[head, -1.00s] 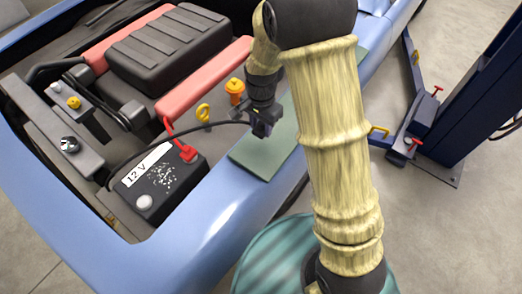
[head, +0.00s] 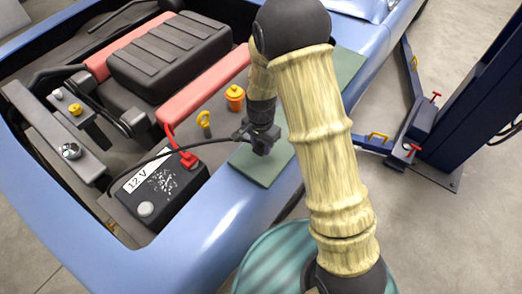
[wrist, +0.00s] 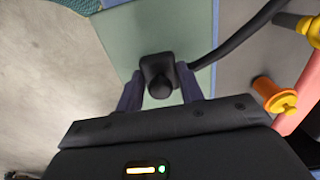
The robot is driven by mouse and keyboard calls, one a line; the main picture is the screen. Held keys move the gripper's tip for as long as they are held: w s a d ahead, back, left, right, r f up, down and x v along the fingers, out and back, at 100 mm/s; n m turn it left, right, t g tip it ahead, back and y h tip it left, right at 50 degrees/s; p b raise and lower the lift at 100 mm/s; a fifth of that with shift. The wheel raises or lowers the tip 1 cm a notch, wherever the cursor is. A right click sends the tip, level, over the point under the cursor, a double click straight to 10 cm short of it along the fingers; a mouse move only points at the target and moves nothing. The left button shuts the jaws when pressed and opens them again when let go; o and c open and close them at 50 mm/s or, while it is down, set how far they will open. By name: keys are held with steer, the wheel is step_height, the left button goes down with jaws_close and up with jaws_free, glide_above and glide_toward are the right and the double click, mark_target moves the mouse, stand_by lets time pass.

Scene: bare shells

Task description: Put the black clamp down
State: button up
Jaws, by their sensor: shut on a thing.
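My gripper (head: 262,149) hangs over the green mat (head: 264,177) on the blue fender. In the wrist view its two fingers (wrist: 160,90) are shut on the black clamp (wrist: 157,70), one on each side. The mat (wrist: 136,32) lies behind the clamp in that view. I cannot tell whether the clamp touches the mat. In the head view the clamp is hard to separate from my dark gripper.
A yellow ring handle (head: 204,119) and an orange cap (head: 235,96) stand behind. Bare mat lies in front of my gripper. A blue lift (head: 440,125) stands right.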

mark_target(261, 150)
step_height(261, 150, down, 4)
steer(key=shift+w+r+p, duration=0.1)
steer(key=shift+r+p, duration=0.15)
steer(key=shift+p, duration=0.2)
steer(key=shift+a+f, duration=0.15)
steer(key=shift+f, duration=0.2)
steer(key=shift+d+f, duration=0.1)
steer(key=shift+d, duration=0.1)
steer(key=o, duration=1)
steer(key=shift+s+a, duration=0.1)
steer(key=shift+s, duration=0.1)
